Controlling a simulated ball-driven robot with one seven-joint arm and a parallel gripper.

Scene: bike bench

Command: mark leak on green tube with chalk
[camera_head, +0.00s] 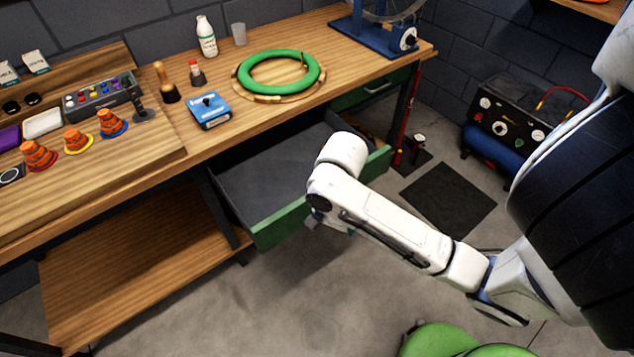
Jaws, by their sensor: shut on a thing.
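The green tube (313,68) lies as a ring on a round wooden stand (243,91) on the bench. No leak shows on it at this size. I cannot make out any chalk. A green-fronted drawer (282,222) under the bench stands open, and the visible part of its grey floor looks bare. My gripper (314,222) is low at the middle of the drawer front, mostly hidden by my white arm. It is shut at the drawer handle, which my arm hides. Part of the drawer's inside is also behind my arm.
On the wooden bench (150,185) stand a blue box (210,111), a white bottle (206,37), a grey cup (239,34), orange cones (77,140) and a control box (89,101). A compressor (505,124) is at right. A green stool (440,340) is at front.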

